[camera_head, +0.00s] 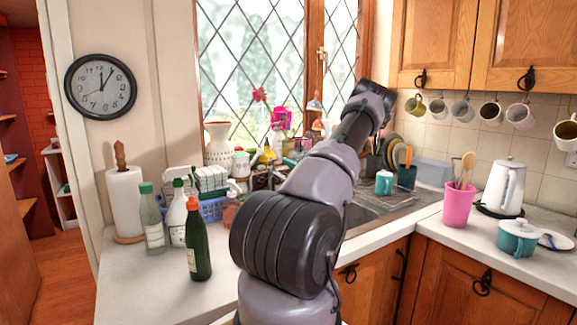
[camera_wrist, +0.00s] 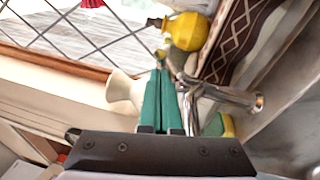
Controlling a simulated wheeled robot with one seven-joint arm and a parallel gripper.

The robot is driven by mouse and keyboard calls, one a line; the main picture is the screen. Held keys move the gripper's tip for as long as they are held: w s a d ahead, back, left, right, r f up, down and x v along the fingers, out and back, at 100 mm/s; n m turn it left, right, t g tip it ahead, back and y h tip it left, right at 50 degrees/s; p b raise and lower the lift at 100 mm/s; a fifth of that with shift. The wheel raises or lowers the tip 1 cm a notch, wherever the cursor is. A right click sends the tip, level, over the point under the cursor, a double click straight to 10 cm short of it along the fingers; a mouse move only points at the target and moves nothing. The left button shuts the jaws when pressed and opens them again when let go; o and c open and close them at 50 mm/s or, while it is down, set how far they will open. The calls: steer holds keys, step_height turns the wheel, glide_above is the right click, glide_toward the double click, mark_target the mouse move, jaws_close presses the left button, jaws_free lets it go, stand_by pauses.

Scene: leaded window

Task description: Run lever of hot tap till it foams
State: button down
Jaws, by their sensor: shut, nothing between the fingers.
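The chrome tap (camera_wrist: 235,97) is in the wrist view, just right of my fingers. I cannot tell its hot lever apart from the rest of the metal, nor whether any part touches the fingers. My gripper (camera_wrist: 162,72) has green fingers lying side by side, shut and empty, in the wrist view. In the head view my arm reaches over the counter towards the sink and hides the tap and gripper. Part of the steel sink (camera_head: 357,214) shows to the right of my arm. No water or foam can be made out.
A yellow bottle (camera_wrist: 187,31) is close beyond my fingertips, and a pale vase (camera_wrist: 122,92) is left of them. Bottles, including a dark green one (camera_head: 197,240), crowd the left counter. A pink cup (camera_head: 459,205) and white kettle (camera_head: 504,187) stand right of the sink.

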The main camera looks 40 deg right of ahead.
steer(key=d+n+y, duration=0.1)
steer(key=w+d+n+y, duration=0.1)
steer(key=y, duration=0.1)
steer(key=d+n+y, duration=0.1)
steer(key=shift+w+y, duration=0.3)
steer(key=shift+s, duration=0.1)
stand_by(0.4)
